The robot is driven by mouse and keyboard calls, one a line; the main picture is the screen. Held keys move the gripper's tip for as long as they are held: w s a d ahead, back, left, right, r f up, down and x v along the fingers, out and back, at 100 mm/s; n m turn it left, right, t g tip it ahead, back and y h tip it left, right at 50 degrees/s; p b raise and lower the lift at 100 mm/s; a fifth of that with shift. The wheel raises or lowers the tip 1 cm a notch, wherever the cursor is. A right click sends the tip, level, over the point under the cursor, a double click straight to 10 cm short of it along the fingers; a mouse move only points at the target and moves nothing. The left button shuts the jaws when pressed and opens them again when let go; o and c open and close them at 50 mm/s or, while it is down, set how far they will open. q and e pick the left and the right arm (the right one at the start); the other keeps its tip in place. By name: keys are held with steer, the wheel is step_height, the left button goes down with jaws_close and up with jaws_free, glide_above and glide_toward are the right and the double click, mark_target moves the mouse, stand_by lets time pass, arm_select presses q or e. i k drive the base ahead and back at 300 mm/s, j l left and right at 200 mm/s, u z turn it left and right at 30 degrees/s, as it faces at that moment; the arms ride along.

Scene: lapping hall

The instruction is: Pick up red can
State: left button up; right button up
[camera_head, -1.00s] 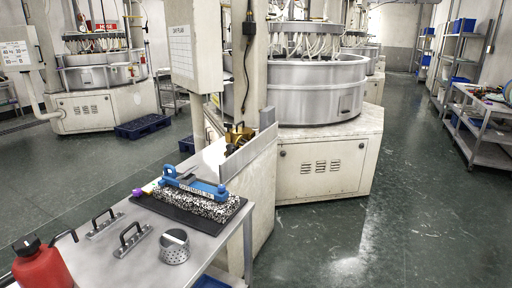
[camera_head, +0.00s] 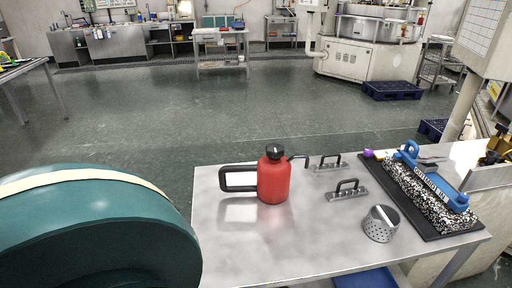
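The red can (camera_head: 273,181) stands upright on the metal table (camera_head: 300,240), left of the table's middle. It has a black cap on top, a black handle loop on its left side and a thin dark spout toward the right. The whole can shows and nothing covers it. Neither of my grippers is in view.
Two metal plates with black handles (camera_head: 346,190) and a perforated metal cup (camera_head: 381,223) stand right of the can. A speckled block with a blue tool (camera_head: 432,180) lies on a dark mat. A large teal rounded object (camera_head: 90,235) fills the lower left. The floor behind is open.

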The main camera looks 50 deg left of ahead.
mark_target(273, 175)
steer(key=u, duration=1.45)
